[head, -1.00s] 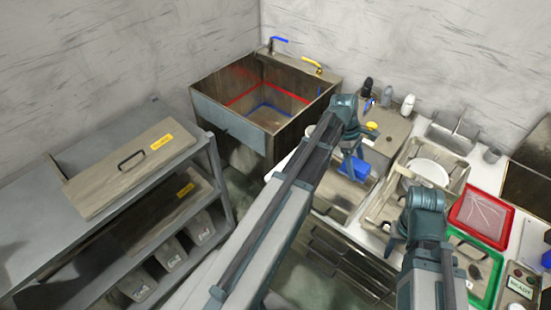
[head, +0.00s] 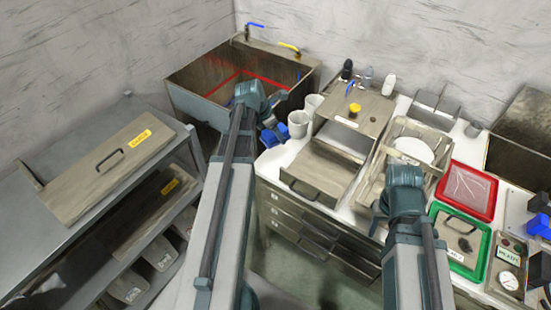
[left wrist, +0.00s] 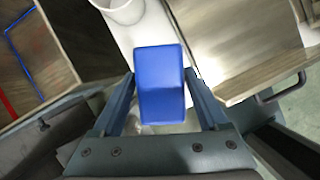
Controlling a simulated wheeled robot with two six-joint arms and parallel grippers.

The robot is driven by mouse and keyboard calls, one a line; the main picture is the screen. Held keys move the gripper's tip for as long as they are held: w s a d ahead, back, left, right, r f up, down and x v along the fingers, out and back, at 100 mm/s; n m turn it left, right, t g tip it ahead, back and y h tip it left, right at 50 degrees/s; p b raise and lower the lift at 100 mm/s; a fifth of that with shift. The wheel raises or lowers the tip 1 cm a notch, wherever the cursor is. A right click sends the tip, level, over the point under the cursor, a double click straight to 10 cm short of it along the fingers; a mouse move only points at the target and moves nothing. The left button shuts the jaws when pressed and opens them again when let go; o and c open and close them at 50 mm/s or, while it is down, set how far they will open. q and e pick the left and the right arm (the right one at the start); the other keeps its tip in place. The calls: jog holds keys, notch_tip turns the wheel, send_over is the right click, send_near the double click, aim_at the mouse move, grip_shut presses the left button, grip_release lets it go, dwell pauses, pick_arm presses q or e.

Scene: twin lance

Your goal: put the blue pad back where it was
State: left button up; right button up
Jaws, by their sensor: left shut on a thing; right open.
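The blue pad (left wrist: 160,85) sits between the two fingers of my left gripper (left wrist: 160,100) in the left wrist view. My left gripper is shut on it. In the head view the left gripper (head: 271,130) holds the pad (head: 268,138) near the left end of the white counter, by the sink's front right corner. Whether the pad touches the counter cannot be told. My right gripper (head: 382,215) is open, in front of the dish rack; its fingertips are partly hidden by the wrist.
White cups (head: 314,101) stand right of the pad. The sink (head: 205,75) is behind left. A dish rack (head: 440,155), red tray (head: 492,192) and green tray (head: 484,262) fill the right side.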

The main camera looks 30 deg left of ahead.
aim_at(265, 137)
pick_arm(q)
jog(key=shift+f+b, duration=5)
jog(key=shift+f, duration=0.2)
jog(key=o, duration=1.1)
jog(key=shift+r, duration=0.2)
jog(key=shift+s+r+p, duration=0.15)
jog(key=shift+r+p, duration=0.35)
jog(key=p+v, duration=1)
jog(key=v, duration=0.1)
jog(key=shift+s, duration=0.1)
